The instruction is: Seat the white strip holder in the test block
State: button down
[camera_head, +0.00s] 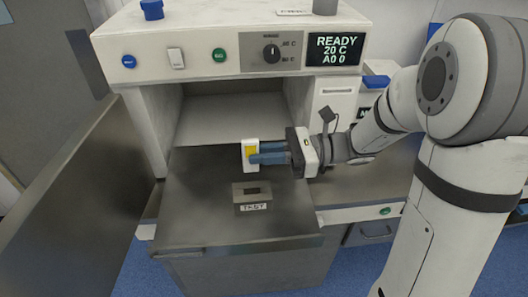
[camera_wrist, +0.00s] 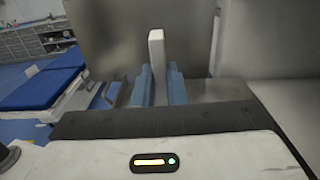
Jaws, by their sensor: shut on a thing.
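The white strip holder (camera_head: 246,145) with a yellow face is in my gripper (camera_head: 256,158), whose blue fingers are shut on it. In the head view it is upright, above and behind the test block. In the wrist view the holder (camera_wrist: 156,50) stands upright as a narrow white slab between the two blue fingers (camera_wrist: 159,85). The test block (camera_head: 252,190) is a small grey-beige block with a dark slot on top and a label reading "TEST". It sits on the metal surface, apart from the holder. The block does not show in the wrist view.
The metal surface (camera_head: 200,220) around the block is clear. Behind it is the open chamber of a white cabinet (camera_head: 220,75) with knob, buttons and a display reading "READY 20 C". An open metal door (camera_head: 75,190) stands at the left. A blue-topped bed (camera_wrist: 45,85) shows in the wrist view.

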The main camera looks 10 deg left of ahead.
jog(key=shift+s+r, duration=0.1)
jog(key=shift+r, duration=0.05)
jog(key=b, duration=0.3)
send_over(263, 190)
jog(key=shift+f, duration=3.05)
jog(key=shift+p, duration=0.6)
jog(key=shift+f+b, duration=1.45)
jog(key=shift+f, duration=0.8)
jog(key=c, duration=1.4)
grip_release()
jog(key=shift+b+v, duration=0.45)
jog(key=shift+v, duration=3.4)
jog(key=shift+r, duration=0.1)
